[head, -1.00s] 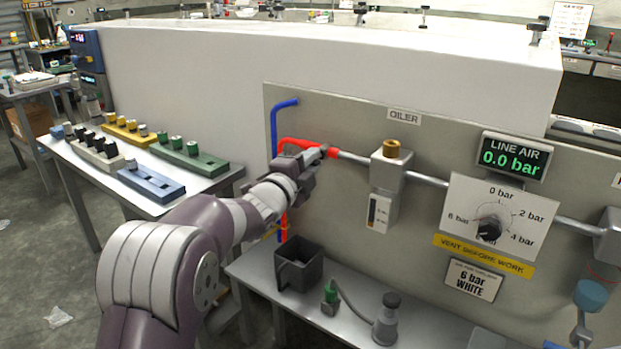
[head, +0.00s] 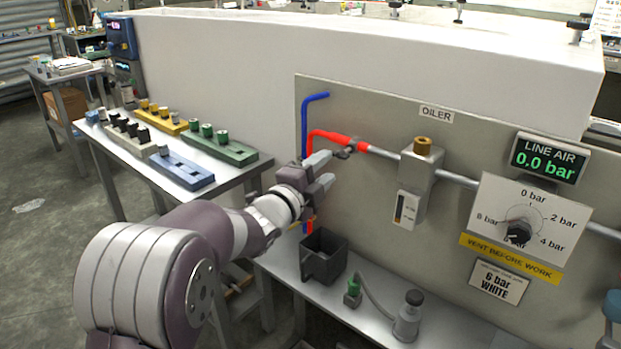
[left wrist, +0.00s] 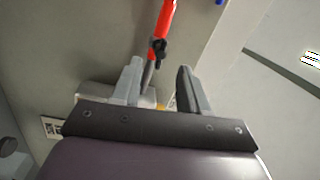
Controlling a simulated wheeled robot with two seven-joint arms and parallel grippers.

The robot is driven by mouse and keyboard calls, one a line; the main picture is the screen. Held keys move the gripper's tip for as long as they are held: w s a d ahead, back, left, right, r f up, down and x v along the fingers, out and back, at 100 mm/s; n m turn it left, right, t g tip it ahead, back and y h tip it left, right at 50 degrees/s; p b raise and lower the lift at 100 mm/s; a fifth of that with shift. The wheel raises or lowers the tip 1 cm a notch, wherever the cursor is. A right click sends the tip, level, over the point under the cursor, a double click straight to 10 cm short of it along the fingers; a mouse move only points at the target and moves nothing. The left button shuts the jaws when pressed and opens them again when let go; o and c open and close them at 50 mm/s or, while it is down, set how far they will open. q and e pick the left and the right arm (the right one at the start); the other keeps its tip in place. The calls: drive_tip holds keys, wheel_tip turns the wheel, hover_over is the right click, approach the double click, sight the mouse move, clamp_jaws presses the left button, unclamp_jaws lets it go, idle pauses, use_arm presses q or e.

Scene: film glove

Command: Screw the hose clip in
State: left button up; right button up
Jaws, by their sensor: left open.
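The hose clip (head: 345,150) is a small dark band with a screw head on the red hose (head: 328,134). It sits near the hose end, where the hose meets the grey pipe (head: 385,153) on the panel. The clip also shows in the left wrist view (left wrist: 159,47), ahead of the fingers. My left gripper (head: 326,170) is open and empty, just below and left of the clip and apart from it. In the left wrist view, the two grey fingers (left wrist: 158,88) stand apart, with the hose line between and beyond them. My right gripper is not in view.
The oiler (head: 418,180) is right of the clip on the panel. A blue hose (head: 305,125) runs to the left. Below are a dark open bin (head: 322,258) and a grey bottle (head: 408,318) on a bench. The line air display (head: 548,157) reads 0.0 bar.

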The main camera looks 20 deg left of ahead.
use_arm(q)
drive_tip(key=v, duration=0.5)
drive_tip(key=shift+s+a, duration=0.1)
drive_tip(key=shift+s, duration=0.25)
